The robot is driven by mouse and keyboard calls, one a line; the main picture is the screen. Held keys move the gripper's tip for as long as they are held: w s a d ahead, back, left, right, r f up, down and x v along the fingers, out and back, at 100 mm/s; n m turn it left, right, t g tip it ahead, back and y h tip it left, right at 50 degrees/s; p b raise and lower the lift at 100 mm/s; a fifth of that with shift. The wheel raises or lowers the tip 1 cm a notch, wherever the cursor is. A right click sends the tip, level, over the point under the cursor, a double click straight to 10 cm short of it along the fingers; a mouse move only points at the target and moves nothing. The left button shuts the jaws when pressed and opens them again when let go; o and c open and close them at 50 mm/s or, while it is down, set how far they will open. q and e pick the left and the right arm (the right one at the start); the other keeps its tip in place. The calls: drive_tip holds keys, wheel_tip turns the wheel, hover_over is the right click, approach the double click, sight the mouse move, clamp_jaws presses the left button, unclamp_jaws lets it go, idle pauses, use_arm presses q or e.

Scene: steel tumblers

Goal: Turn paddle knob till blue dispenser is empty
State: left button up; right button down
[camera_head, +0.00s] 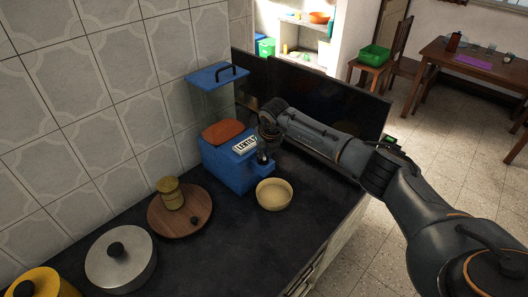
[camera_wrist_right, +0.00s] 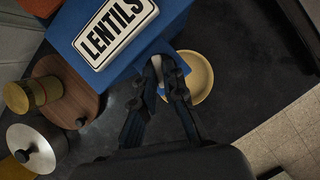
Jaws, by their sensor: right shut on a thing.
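The blue dispenser (camera_head: 224,165) stands on the dark counter against the tiled wall, with a white LENTILS label (camera_head: 245,144) on its front. Its clear hopper has a blue lid, and a reddish-brown mass (camera_head: 222,131) lies low inside it. My right gripper (camera_head: 264,158) is at the dispenser's front, below the label. In the wrist view its fingers (camera_wrist_right: 167,84) are shut on the small pale paddle knob (camera_wrist_right: 157,68), which they mostly hide. A cream bowl (camera_head: 274,200) sits below the front; its inside looks plain, and any contents cannot be told. My left gripper is not in view.
A lidded steel pot (camera_head: 120,268) and a yellow pot (camera_head: 40,284) stand nearer. A dark panel (camera_head: 345,105) rises behind my right arm. The front counter is clear.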

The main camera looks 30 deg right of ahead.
drive_tip(key=shift+w+a+f+m+h+b, duration=0.1)
drive_tip(key=shift+m+h+b, duration=0.4)
drive_tip(key=shift+m+b, duration=0.65)
drive_tip(key=m+b, duration=0.1)
drive_tip(key=m, duration=0.1)
drive_tip(key=m+h+b, duration=0.1)
drive_tip(key=shift+w+a+m+g+b, duration=0.1)
drive_tip(key=shift+a+m+g+b, duration=0.1)
drive_tip(key=shift+m+g+b, duration=0.15)
drive_tip(key=m+g+h+b, duration=0.1)
drive_tip(key=m+b, duration=0.2)
drive_tip(key=m, duration=0.1)
drive_tip(key=shift+w+a, duration=0.1)
drive_tip(key=shift+w, duration=0.05)
drive_tip(key=shift+r+m+g+h+b, duration=0.25)
drive_tip(key=shift+m+g+b, duration=0.3)
drive_tip(key=shift+m+b, duration=0.55)
drive_tip(key=c, duration=1.4)
unclamp_jaws()
drive_tip(key=shift+f, duration=0.1)
